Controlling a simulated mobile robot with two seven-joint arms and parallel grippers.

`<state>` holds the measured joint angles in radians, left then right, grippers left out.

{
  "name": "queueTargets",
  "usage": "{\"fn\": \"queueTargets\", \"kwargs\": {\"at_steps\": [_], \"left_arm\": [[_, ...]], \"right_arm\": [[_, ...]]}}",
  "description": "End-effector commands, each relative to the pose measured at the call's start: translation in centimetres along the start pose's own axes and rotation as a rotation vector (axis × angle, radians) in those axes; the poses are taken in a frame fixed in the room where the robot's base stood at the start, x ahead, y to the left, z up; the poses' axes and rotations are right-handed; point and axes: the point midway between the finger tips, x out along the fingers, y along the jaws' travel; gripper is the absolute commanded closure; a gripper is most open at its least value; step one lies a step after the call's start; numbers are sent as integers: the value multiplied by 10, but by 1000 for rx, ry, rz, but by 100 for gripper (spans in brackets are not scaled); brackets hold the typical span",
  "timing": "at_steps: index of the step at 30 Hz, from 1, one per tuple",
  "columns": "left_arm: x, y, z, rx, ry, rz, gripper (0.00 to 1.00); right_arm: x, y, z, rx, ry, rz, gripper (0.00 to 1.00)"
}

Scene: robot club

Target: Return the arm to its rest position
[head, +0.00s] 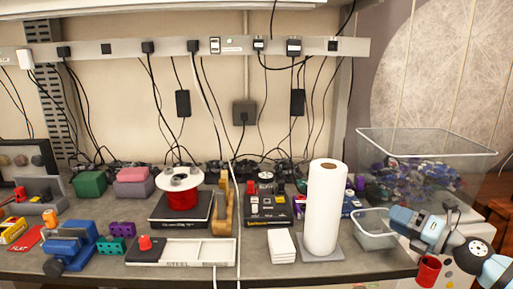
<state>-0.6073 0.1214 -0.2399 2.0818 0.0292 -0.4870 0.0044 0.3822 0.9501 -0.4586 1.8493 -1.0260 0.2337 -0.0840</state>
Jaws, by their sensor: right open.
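My right arm (494,270) comes in from the lower right corner, with light blue and white links. My right gripper (402,222) is at the right end of the bench, pointing left, open, with nothing seen between its fingers. It is beside or over a small clear tub (374,240); I cannot tell whether they touch. My left gripper and left arm are out of view.
A large clear bin (425,145) of dark parts stands behind my right gripper. A paper towel roll (324,208) stands upright to its left. A red cylinder (428,271) shows just below the gripper. Tools and devices crowd the grey bench (190,274); its front strip is mostly clear.

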Motion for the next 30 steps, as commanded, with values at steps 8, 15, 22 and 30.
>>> {"fn": "queueTargets", "kwargs": {"at_steps": [8, 15, 22, 30], "left_arm": [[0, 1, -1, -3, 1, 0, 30], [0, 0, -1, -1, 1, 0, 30], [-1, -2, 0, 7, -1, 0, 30], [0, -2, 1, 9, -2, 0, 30]], "right_arm": [[-77, -90, -96, 599, -187, -171, 56], [-164, -152, -186, 1043, -377, -435, 56], [-233, -179, -253, 1299, -508, -665, 56], [-275, -183, -314, 1513, -613, -813, 56]]}}
